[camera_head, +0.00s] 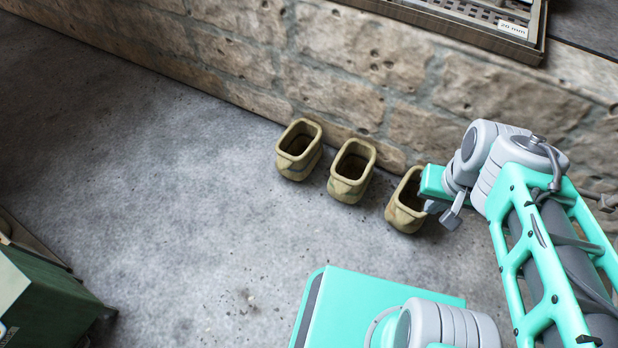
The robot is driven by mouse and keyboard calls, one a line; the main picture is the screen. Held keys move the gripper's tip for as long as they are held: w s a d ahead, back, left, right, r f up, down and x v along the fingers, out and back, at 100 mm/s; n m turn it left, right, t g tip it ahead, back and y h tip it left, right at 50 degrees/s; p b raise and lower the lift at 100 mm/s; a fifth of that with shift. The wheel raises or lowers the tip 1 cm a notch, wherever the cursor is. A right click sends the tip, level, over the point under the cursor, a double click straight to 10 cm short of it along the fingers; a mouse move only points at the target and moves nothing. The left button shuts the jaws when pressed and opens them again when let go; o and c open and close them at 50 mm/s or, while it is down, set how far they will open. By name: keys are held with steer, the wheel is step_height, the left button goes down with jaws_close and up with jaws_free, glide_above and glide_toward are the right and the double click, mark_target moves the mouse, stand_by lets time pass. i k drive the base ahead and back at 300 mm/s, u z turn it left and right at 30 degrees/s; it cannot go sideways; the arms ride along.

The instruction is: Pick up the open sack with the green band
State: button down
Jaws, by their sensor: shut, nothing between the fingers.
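Three open-topped tan sacks stand upright in a row on the floor along the brick wall: a left sack (299,150), a middle sack (352,172) and a right sack (405,211). Their openings face up and look dark and empty. Each has muted olive or darker markings on its side, and I cannot tell which one has the green band. My gripper (432,206) is shut and empty at the right sack, overlapping its right rim in the picture. I cannot tell whether it touches the sack. The gripper hides part of that sack's right side.
The brick wall (330,65) runs close behind the sacks. A tray (470,22) with a "20 mm" label sits on top of the wall. A dark green box (45,300) stands at the lower left. The grey floor (190,200) left of the sacks is clear.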

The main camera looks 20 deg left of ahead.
mark_target(351, 170)
steer(key=u, duration=0.15)
steer(key=i, duration=0.35)
steer(key=u, duration=2.45)
steer(key=i, duration=2.35)
steer(key=z, duration=3.1)
